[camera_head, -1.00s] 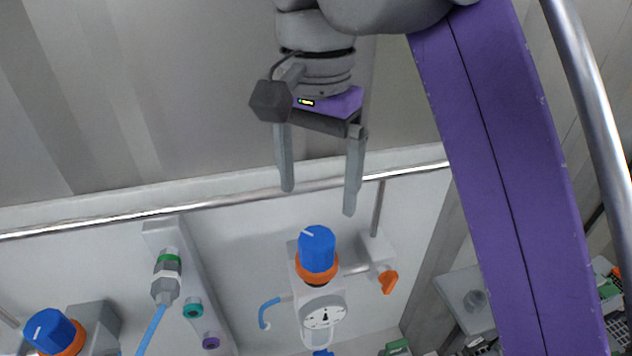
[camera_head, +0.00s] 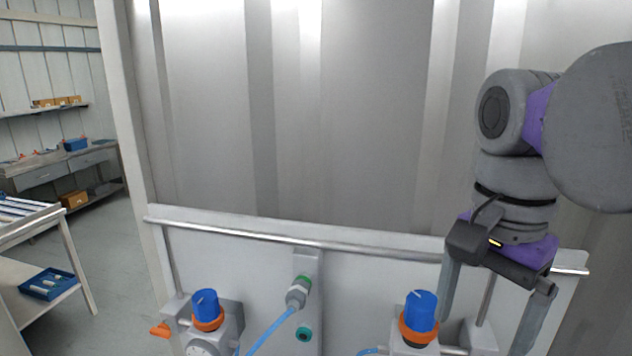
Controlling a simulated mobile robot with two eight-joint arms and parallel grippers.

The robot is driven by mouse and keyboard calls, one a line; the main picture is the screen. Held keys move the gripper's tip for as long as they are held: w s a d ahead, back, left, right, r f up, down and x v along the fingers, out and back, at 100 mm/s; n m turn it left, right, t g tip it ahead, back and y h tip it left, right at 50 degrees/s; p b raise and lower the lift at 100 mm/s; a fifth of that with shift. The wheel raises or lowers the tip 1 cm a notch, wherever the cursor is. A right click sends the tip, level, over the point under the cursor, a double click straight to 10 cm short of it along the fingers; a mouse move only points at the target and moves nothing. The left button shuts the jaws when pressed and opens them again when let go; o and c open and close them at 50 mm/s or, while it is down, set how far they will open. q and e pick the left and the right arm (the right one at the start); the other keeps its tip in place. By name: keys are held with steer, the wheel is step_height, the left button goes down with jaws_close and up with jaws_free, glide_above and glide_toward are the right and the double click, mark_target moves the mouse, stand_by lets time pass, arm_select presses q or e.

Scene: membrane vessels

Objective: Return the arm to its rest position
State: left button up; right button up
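My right gripper (camera_head: 487,330) hangs at the right of the head view, pointing down, on my grey and purple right arm (camera_head: 515,190). Its two grey fingers are spread apart with nothing between them. It is in front of the white panel, near the right blue-and-orange knob (camera_head: 420,311) and overlapping the metal rail in the picture. My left gripper is not in view.
A metal rail (camera_head: 330,246) runs along the panel top (camera_head: 230,222). The panel bears another blue-and-orange knob (camera_head: 206,305), an orange lever (camera_head: 160,330) and a fitting with a blue hose (camera_head: 268,332). At left are a cart (camera_head: 50,262), a workbench (camera_head: 60,160) and open floor.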

steer(key=w+f+n+t, duration=0.2)
steer(key=w+f+n, duration=0.1)
steer(key=f, duration=0.6)
steer(key=w+f+n+t, duration=0.1)
steer(key=w+f+n, duration=0.15)
steer(key=f, duration=0.55)
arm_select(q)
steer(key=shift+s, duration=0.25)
arm_select(e)
steer(key=s+f+n+t, duration=0.1)
steer(key=s+f+n, duration=0.1)
steer(key=f, duration=0.8)
steer(key=s+f+n+t, duration=0.2)
steer(key=s+f+n, duration=0.1)
steer(key=f, duration=0.8)
steer(key=shift+s+d+f+n, duration=0.15)
steer(key=shift+f+n, duration=0.1)
steer(key=shift+n, duration=0.4)
